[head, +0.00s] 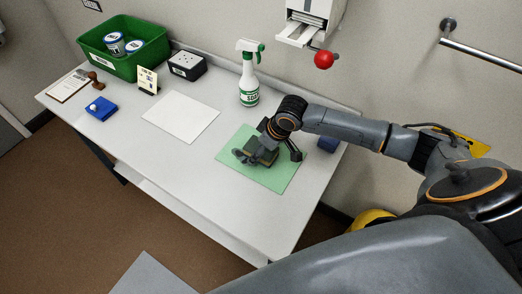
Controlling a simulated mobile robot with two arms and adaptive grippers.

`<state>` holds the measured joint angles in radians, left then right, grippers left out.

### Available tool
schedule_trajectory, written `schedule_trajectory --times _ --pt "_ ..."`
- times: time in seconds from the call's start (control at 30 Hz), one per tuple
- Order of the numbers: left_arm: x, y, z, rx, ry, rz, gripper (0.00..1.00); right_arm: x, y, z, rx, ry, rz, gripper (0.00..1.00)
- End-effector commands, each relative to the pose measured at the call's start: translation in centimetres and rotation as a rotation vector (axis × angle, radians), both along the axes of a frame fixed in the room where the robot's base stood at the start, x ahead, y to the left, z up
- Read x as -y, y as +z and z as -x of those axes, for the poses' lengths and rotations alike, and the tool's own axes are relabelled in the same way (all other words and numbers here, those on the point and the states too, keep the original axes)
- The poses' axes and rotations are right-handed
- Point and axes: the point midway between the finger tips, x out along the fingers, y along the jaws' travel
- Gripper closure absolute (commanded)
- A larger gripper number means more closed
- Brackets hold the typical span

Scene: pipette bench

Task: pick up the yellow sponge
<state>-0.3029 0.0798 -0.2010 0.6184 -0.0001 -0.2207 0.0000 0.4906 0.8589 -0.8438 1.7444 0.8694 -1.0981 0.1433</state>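My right gripper (268,156) reaches in from the right and is low over a light green mat (234,171) at the right part of the bench. Its fingers are spread, one to the left and one to the right. A dark greenish block (262,157) with a thin yellowish edge shows between them on the mat. It may be the sponge, dark side up, but the gripper covers part of it and I cannot be sure. No plainly yellow sponge shows on the bench. My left gripper is out of view.
A spray bottle (249,80) stands behind the mat. A blue item (328,143) is right of it. White paper (181,117), a black box (187,65), a card stand (148,80), a blue block (101,108) and a green bin (112,50) are to the left. A wall dispenser (312,18) hangs above.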

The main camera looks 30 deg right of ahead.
Motion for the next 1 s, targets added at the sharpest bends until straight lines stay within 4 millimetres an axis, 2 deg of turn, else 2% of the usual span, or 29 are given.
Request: schedule_trajectory --times 0.67,0.93,0.97,1.0 --pt "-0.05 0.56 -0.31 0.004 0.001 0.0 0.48 0.01 -0.47 0.01 0.0 0.0 0.0 0.19" --pt "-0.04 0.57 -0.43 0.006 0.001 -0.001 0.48 0.01 -0.47 0.01 0.0 0.0 0.0 0.74" --pt "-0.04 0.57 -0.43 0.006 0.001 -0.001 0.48 0.01 -0.48 0.01 0.0 0.0 0.0 0.74" --pt "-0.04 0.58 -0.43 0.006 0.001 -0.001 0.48 0.0 -0.45 0.0 0.0 0.0 0.0 0.79"
